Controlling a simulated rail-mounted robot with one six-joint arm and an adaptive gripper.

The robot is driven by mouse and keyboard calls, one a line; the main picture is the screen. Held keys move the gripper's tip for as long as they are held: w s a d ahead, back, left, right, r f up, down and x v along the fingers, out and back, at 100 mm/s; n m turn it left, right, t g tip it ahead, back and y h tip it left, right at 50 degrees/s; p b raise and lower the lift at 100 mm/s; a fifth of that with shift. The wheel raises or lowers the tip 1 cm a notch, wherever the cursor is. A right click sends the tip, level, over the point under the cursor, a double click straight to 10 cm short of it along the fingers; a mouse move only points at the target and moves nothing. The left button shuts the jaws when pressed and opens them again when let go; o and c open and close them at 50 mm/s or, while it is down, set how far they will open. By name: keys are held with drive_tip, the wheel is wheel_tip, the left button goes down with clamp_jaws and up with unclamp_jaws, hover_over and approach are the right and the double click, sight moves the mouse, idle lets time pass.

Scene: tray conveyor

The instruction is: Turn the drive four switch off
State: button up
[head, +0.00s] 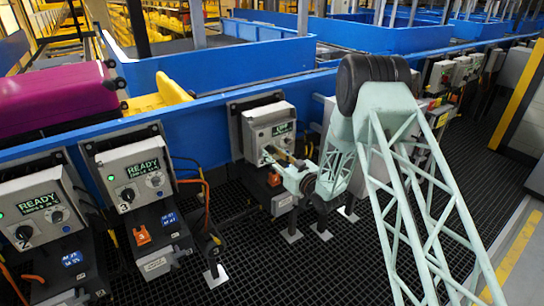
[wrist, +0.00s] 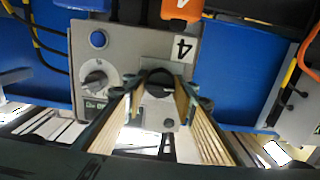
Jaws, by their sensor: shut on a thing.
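The drive four box (head: 255,122) is a grey unit on the blue conveyor side, with a small lit green display (head: 283,129). In the wrist view the box (wrist: 130,50) appears upside down with a "4" label. My gripper (head: 272,153) is at the box's front. In the wrist view its padded fingers (wrist: 158,92) are on both sides of the round black switch knob (wrist: 160,77), shut on it. A grey knob (wrist: 95,80) and a blue button (wrist: 97,39) sit to the left, clear of the fingers. The exact knob angle is hard to tell.
Box three (head: 134,172) and box two (head: 38,207) stand to the left, with displays reading READY. A magenta case (head: 55,95) lies on the conveyor. Orange cables (head: 206,195) hang between units. More boxes (head: 440,75) line the right side.

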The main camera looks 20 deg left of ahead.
drive_tip(key=shift+r, duration=0.1)
drive_tip(key=o, duration=0.9)
drive_tip(key=shift+c, duration=0.2)
drive_tip(key=shift+d, duration=0.15)
drive_tip(key=v, duration=1.1)
drive_tip(key=shift+s+d, duration=0.25)
drive_tip(key=shift+s, duration=0.05)
